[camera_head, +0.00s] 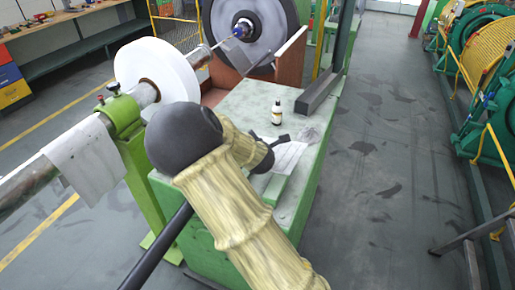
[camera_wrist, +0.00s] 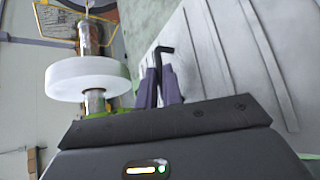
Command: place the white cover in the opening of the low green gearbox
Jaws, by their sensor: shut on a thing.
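The white cover (camera_head: 290,157) shows in the head view as a pale flat plate at the right of my gripper, over the green gearbox top. In the wrist view a pale ribbed panel (camera_wrist: 215,60), which looks like the cover, fills the right side. My gripper (camera_head: 278,142) is partly hidden by my sleeved arm. In the wrist view my gripper (camera_wrist: 158,90) is shut around a thin black bent handle by the panel's left edge. The green gearbox (camera_head: 250,108) has a flat, stained top. Its opening is hidden, and I cannot tell whether the cover touches it.
A small dark bottle with a pale label (camera_head: 276,112) stands on the green top behind my gripper. A dark beam (camera_head: 319,90) lies farther back. A white disc (camera_head: 155,75) on a shaft stands at the left.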

